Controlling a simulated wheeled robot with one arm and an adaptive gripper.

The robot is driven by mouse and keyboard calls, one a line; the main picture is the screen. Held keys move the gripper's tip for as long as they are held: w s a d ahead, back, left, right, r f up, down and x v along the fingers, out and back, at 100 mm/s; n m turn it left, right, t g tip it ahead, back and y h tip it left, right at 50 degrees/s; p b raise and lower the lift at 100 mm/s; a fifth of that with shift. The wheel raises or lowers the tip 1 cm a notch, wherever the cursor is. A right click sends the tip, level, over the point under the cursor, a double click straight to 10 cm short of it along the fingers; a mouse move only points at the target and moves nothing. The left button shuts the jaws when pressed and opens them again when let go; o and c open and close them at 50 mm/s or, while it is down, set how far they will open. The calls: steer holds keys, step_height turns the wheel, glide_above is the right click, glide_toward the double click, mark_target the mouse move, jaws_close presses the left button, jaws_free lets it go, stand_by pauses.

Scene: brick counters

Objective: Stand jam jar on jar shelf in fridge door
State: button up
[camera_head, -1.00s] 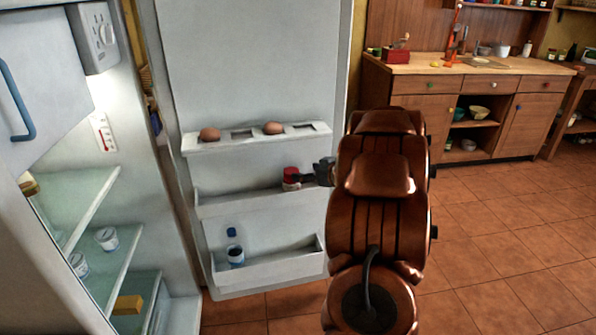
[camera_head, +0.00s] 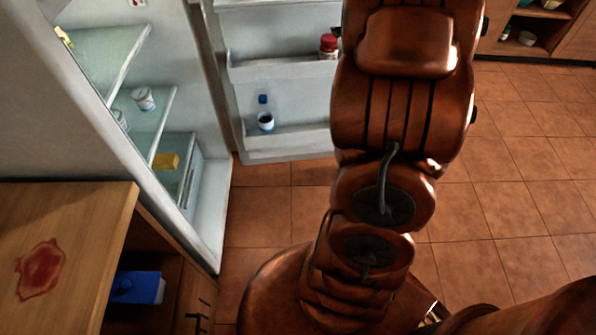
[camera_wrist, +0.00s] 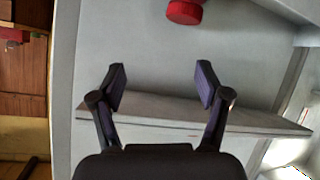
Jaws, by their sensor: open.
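The jam jar (camera_head: 328,53) has a red lid and stands upright on the middle shelf (camera_head: 275,72) of the open fridge door, near its right end. My arm partly covers that end. In the wrist view, the red lid (camera_wrist: 185,11) shows at the top edge, beyond and apart from my fingertips. My gripper (camera_wrist: 160,85) is open with nothing between its fingers. A pale shelf rail (camera_wrist: 260,122) crosses behind the fingers. In the head view my gripper is hidden or out of frame.
A blue-capped bottle (camera_head: 265,119) stands on the lower door shelf. The fridge interior at left holds white tubs (camera_head: 143,98) and a yellow block (camera_head: 166,161). A wooden counter (camera_head: 100,215) with a red stain (camera_head: 41,268) is at front left. Tiled floor is clear at right.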

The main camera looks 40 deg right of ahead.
steer(key=s+a+f+g+y, duration=0.1)
steer(key=s+a+g, duration=0.3)
steer(key=s+a, duration=0.6)
steer(key=s+a+f+n+g+y, duration=0.1)
steer(key=s+a+g, duration=0.4)
steer(key=s+a, duration=0.6)
steer(key=s+a+f+n+g+y, duration=0.1)
steer(key=s+a+f+g+y, duration=0.2)
steer(key=s+a, duration=0.7)
steer(key=a+g, duration=0.1)
steer(key=a, duration=1)
steer(key=shift+s+a+g, duration=0.25)
steer(key=shift+g, duration=0.05)
steer(key=shift+f, duration=0.1)
steer(key=s+p+v, duration=0.3)
steer(key=p+v, duration=1)
steer(key=shift+w+d+r+t, duration=0.2)
steer(key=shift+w+r+t, duration=0.25)
steer(key=shift+r, duration=0.1)
